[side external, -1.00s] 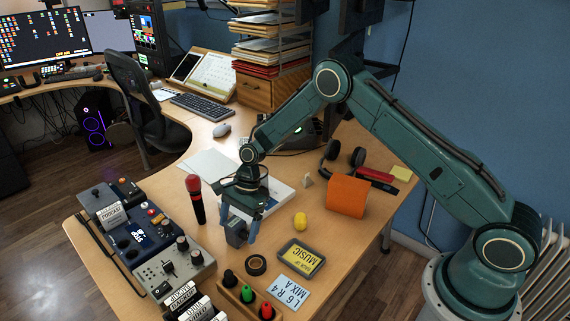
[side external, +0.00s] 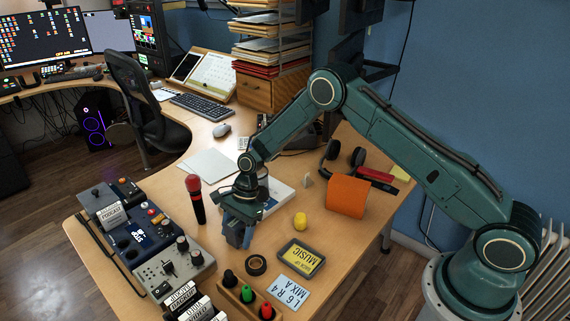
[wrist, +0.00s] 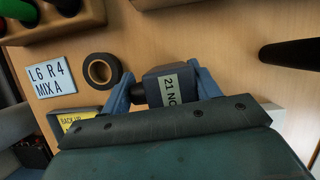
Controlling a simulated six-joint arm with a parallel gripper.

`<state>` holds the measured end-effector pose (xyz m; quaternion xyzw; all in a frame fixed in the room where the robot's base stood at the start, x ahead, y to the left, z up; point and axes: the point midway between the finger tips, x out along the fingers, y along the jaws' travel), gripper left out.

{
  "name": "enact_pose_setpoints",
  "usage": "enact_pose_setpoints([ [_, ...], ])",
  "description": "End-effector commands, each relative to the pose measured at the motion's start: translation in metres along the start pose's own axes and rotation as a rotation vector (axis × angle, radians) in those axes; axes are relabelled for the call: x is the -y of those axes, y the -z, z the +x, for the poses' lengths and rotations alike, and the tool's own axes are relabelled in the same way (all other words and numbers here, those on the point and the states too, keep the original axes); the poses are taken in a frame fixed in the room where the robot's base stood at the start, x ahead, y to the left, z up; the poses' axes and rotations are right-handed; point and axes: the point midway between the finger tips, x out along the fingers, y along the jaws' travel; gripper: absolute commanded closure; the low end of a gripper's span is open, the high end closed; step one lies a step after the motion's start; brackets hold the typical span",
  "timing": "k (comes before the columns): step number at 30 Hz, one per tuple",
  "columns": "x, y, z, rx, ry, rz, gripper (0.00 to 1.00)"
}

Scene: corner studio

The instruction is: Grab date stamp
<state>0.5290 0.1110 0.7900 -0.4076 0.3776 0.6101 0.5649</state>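The date stamp, a dark block with a pale label reading "21 NO", is between the two blue fingers of my gripper (wrist: 161,72) in the wrist view (wrist: 172,90). A short black part of it reaches toward the left finger. In the side view the dark stamp (side external: 235,235) shows low beside the blue fingers of my gripper (side external: 240,232), just above or on the desk. The fingers are apart on either side of it. Whether both press on it, I cannot tell. My gripper hides its upper part.
A microphone with a red head (side external: 196,198) stands close to the left. A control panel (side external: 142,238) fills the left edge.

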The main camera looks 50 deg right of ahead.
Motion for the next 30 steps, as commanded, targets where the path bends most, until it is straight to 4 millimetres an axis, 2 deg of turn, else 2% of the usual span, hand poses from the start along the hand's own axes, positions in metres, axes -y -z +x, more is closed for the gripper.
enact_pose_setpoints([
  [11, 0.001, -0.001, -0.002, 0.000, 0.002, -0.001, 0.65],
  [17, 0.001, -0.005, -0.013, 0.000, 0.004, -0.001, 0.65],
  [23, 0.002, -0.015, -0.036, 0.000, 0.005, -0.002, 0.65],
  [30, 0.001, -0.033, -0.081, 0.000, 0.005, -0.002, 0.65],
])
